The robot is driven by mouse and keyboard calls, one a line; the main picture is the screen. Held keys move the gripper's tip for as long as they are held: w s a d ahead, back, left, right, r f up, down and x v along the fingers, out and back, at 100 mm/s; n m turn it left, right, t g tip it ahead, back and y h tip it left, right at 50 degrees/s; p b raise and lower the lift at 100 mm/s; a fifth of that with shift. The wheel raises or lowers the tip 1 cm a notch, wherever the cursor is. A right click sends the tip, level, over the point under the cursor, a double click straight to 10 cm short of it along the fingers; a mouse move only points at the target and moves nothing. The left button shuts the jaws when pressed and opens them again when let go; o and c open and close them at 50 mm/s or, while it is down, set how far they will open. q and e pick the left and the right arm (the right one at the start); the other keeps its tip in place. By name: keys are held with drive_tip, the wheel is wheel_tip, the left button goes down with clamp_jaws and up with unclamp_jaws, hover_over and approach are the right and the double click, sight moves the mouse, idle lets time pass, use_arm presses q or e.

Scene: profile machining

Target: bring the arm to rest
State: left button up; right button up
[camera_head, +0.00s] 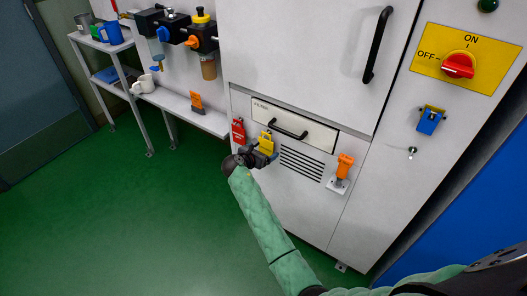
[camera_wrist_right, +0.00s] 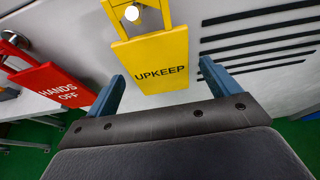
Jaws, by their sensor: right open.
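My right arm reaches in from the lower right in the head view, and its gripper (camera_head: 265,154) is in front of the white cabinet. In the wrist view the right gripper (camera_wrist_right: 160,92) is open, with its two blue fingers apart. A yellow tag reading UPKEEP (camera_wrist_right: 160,62) hangs from a pale peg beyond and between the fingers. I see no finger touching it. The yellow tag also shows in the head view (camera_head: 266,142). My left gripper is not in view.
A red HANDS OFF tag (camera_wrist_right: 52,84) hangs left of the yellow one. The cabinet has a FILTER drawer (camera_head: 294,128), vents (camera_head: 302,163) and an orange-handled latch (camera_head: 344,166). A shelf (camera_head: 185,108) stands to the left. The green floor (camera_head: 120,220) is clear.

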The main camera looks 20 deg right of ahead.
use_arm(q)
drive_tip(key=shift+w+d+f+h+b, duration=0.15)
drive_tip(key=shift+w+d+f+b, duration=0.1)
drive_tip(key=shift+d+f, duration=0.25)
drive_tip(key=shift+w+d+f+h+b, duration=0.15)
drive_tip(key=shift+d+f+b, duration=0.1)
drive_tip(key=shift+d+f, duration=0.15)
use_arm(e)
drive_tip(key=v, duration=0.7)
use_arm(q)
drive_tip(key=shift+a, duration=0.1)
use_arm(e)
drive_tip(key=shift+s+a, duration=0.1)
drive_tip(key=shift+a, duration=0.05)
